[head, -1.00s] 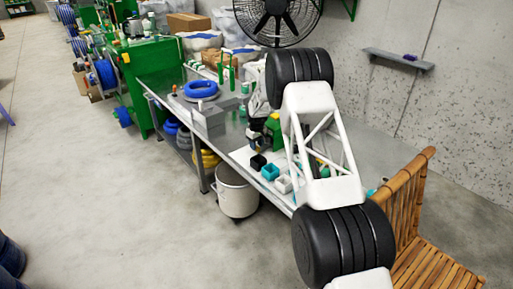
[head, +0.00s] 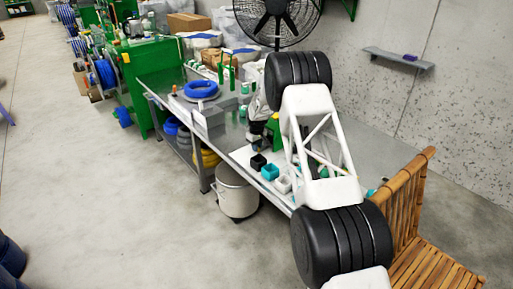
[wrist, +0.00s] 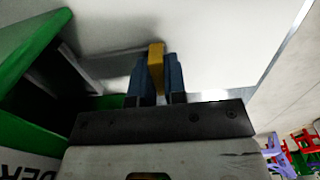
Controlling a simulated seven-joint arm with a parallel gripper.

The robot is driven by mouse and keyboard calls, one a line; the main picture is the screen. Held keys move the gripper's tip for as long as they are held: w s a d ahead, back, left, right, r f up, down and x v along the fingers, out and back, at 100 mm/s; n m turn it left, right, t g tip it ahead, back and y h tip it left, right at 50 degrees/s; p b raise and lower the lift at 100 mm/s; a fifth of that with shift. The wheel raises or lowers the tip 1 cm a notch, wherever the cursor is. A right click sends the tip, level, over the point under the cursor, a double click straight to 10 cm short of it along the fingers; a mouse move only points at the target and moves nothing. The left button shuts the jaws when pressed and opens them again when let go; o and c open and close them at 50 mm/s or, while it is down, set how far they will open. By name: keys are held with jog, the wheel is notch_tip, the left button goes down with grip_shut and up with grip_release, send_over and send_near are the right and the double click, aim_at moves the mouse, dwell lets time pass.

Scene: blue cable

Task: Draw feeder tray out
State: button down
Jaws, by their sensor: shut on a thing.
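A pale grey edge, perhaps the tray (wrist: 84,72), shows at the opening. A yellow handle-like piece (wrist: 156,58) stands between the blue fingers of my gripper (wrist: 155,75), which is shut on it. I cannot tell how the yellow piece joins the tray. In the head view the feeder (head: 275,132) is small on the bench beside my arm; the fingers are too small or hidden to make out there.
A white surface lies around the gripper. Black (head: 258,161), teal (head: 270,172) and white (head: 283,184) small bins line the bench's front edge. A grey box (head: 208,121) and blue cable coil (head: 201,90) are farther along. A bamboo chair (head: 425,240) stands at right.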

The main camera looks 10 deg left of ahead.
aim_at(237, 162)
jog(key=s+a, duration=0.9)
dwell(0.3)
jog(key=c, duration=1.2)
grip_release()
jog(key=shift+o, duration=0.2)
jog(key=shift+r, duration=0.1)
notch_tip(237, 162, up, 8)
jog(key=shift+f, duration=0.2)
